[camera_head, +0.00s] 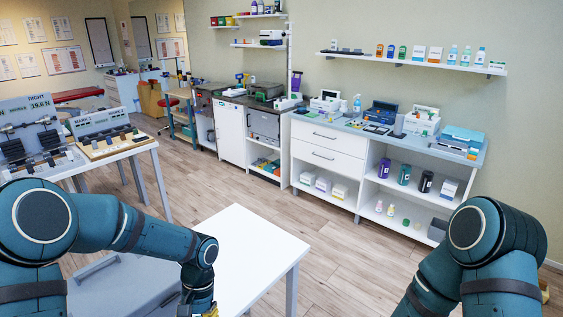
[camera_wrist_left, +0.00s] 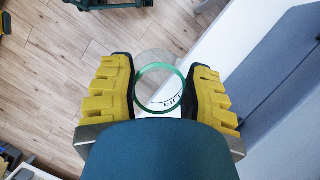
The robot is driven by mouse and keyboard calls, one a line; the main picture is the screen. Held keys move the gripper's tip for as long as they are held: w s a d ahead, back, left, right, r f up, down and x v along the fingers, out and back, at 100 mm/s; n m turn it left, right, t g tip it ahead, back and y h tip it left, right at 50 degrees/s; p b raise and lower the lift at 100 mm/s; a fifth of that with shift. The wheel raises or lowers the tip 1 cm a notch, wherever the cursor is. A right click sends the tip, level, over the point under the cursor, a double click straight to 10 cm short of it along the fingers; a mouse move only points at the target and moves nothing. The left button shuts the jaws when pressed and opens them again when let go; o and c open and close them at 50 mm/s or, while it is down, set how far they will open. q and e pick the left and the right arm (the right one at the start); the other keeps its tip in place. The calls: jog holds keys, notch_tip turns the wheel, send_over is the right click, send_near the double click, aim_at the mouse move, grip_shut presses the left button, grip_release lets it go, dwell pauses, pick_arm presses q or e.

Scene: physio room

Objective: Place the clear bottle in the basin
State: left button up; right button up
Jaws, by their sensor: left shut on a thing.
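My left gripper (camera_wrist_left: 161,90) has yellow ribbed fingers and is shut on the clear bottle (camera_wrist_left: 158,88), a see-through round body with a green ring. In the left wrist view it is seen end-on between the fingers, and dark lettering shows through it. In the head view only a yellow bit of this gripper (camera_head: 210,311) shows at the bottom edge, beside the white table (camera_head: 245,240); the bottle is hidden there. I cannot make out a basin in either view. My right gripper is out of view; only its arm shows.
The white table's visible top is bare. A grey flat-topped unit with a handle (camera_head: 95,266) stands left of it. A bench with scales and weights (camera_head: 105,140) is further left. A long counter (camera_head: 340,130) with drawers and shelves lines the back wall. Wooden floor lies between.

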pick_arm(q)
jog(key=shift+s+d+f+n+h, duration=0.1)
jog(key=shift+d+f+n+h, duration=0.1)
jog(key=shift+d+f+n, duration=0.3)
jog(key=shift+s+d+f+n+h, duration=0.1)
jog(key=shift+d+f+n+h, duration=0.1)
jog(key=shift+f+n, duration=0.5)
